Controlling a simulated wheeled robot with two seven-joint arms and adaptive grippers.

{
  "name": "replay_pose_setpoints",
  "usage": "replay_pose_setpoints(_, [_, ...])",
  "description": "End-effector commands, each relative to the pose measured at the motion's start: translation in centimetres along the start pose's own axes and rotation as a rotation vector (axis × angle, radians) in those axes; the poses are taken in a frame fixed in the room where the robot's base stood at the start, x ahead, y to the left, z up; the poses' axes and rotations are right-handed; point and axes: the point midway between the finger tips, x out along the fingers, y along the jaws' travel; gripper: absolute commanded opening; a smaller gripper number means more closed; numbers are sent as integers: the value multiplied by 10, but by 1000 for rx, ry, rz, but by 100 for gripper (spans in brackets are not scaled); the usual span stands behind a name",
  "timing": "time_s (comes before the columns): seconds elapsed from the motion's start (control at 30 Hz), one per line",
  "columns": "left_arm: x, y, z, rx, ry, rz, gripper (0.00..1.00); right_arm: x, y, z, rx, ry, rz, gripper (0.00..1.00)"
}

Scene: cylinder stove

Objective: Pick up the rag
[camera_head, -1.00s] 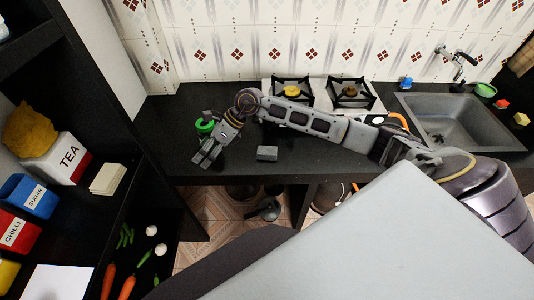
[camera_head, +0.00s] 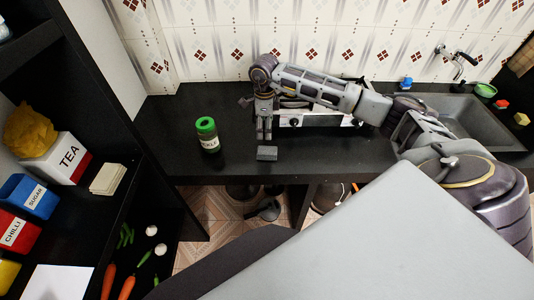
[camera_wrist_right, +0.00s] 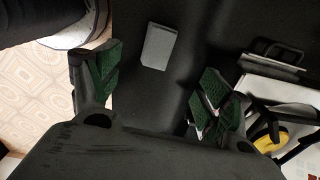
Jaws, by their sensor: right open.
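A small grey block-shaped item (camera_head: 267,153), which looks like the folded rag, lies on the black counter near its front edge. It also shows as a pale grey rectangle in the right wrist view (camera_wrist_right: 158,46). My right gripper (camera_head: 264,137) points down just behind it in the head view, apart from it. In the right wrist view the green-padded fingers (camera_wrist_right: 155,80) are spread and empty, with the grey item beyond the gap between them. My left gripper is not in view.
A green-lidded jar (camera_head: 208,136) stands on the counter left of my gripper. The stove (camera_head: 318,118) is behind my right arm, with the sink (camera_head: 470,118) at the right. A dark shelf with a TEA box (camera_head: 62,160) is at the left. The counter around the jar is mostly clear.

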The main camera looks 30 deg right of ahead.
Motion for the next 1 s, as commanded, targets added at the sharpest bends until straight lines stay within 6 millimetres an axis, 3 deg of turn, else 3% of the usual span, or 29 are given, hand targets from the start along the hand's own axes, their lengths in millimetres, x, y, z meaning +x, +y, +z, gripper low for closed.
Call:
replay_pose_setpoints(0.33, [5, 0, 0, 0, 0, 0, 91, 9, 1, 1, 0, -2, 2, 79])
replay_pose_setpoints(0.77, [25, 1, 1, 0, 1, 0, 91, 45, 1, 0, 0, -2, 3, 79])
replay_pose_setpoints(1.0, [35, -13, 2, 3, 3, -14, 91, 66, 1, 0, 0, -2, 2, 79])
